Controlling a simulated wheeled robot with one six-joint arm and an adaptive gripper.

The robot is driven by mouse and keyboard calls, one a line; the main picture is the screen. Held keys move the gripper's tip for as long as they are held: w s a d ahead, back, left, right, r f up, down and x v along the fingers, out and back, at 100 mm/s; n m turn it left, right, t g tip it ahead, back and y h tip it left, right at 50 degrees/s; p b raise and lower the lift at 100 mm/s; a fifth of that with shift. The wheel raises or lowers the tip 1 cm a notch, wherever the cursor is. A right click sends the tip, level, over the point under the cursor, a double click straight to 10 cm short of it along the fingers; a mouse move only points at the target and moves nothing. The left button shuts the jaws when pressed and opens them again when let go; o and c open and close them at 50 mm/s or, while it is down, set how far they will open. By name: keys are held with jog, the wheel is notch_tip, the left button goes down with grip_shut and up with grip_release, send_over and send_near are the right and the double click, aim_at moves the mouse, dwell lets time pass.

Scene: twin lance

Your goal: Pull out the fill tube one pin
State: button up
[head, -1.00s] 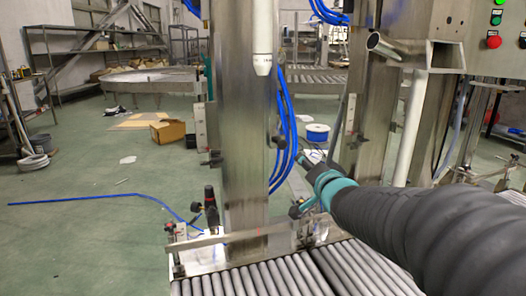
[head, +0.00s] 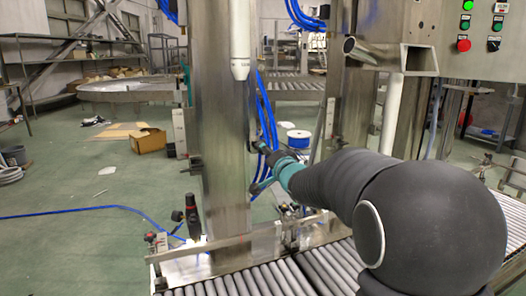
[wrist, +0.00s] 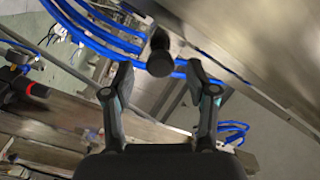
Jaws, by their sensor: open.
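A black round-ended knob (wrist: 160,54), which looks like the pin, juts from the steel column (wrist: 235,50) in the wrist view. My gripper (wrist: 157,82) is open, with one finger on each side just below the knob. The fingers look apart from it, and the exact depth gap is unclear. In the head view my gripper (head: 260,147) is small at the right edge of the upright steel column (head: 225,150), and its fingers are hard to make out. A white tube with a pale tip (head: 240,55), perhaps the fill tube, hangs in front of the column.
Blue hoses (head: 267,110) run down beside the column near my gripper and also cross behind the knob in the wrist view (wrist: 110,35). A roller conveyor (head: 235,283) lies below. A control panel (head: 480,40) stands at right. Open green floor (head: 80,185) lies left.

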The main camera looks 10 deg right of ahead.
aim_at(262, 154)
jog(key=shift+w+a, duration=0.2)
jog(key=shift+w, duration=0.65)
jog(key=shift+w+a, duration=0.2)
jog(key=shift+w, duration=0.6)
